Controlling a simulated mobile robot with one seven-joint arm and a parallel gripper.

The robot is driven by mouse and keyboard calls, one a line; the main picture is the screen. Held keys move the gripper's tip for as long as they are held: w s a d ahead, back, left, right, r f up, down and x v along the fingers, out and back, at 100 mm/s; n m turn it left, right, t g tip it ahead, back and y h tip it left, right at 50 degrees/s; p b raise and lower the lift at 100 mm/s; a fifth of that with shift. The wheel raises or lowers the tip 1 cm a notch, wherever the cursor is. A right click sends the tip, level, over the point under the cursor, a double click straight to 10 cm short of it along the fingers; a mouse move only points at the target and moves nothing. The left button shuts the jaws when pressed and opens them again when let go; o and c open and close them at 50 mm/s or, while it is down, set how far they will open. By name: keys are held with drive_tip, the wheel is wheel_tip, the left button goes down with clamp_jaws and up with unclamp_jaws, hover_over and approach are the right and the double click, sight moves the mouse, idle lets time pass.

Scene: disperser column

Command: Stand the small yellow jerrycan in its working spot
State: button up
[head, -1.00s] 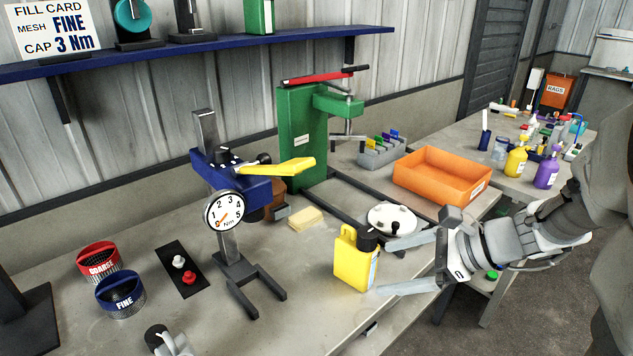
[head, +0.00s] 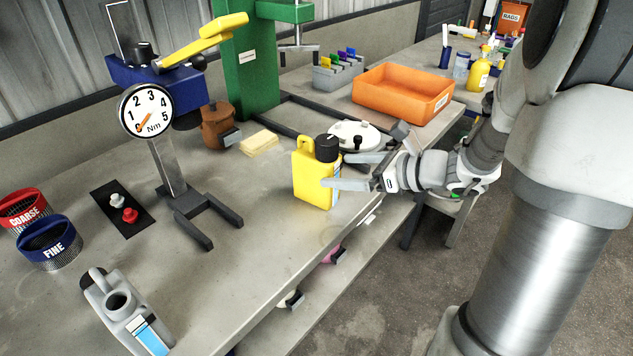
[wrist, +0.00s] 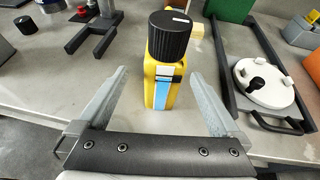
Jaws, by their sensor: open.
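The small yellow jerrycan (head: 308,178) with a black ribbed cap stands upright on the workbench near its front edge. My gripper (head: 335,171) is open at its right side, with the fingertips close to the can. In the wrist view the jerrycan (wrist: 163,85) stands between the two spread fingers (wrist: 160,98), its blue-and-white label facing me. Whether a finger touches it I cannot tell. A stand with a torque dial (head: 146,110), a yellow lever and a forked foot (head: 195,215) stands to the left. The fork is empty.
A white round lid (head: 355,134) lies behind my gripper. An orange tray (head: 400,95), yellow sponge (head: 259,143) and green press (head: 250,70) stand farther back. A grey jug (head: 125,315) and COARSE and FINE baskets (head: 50,245) are at left. Bench between can and fork is clear.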

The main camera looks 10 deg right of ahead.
sight(317, 167)
drive_tip(key=b+x, duration=0.2)
drive_tip(key=x, duration=0.5)
drive_tip(key=shift+w+a, duration=0.1)
drive_tip(key=shift+w, duration=0.35)
clamp_jaws()
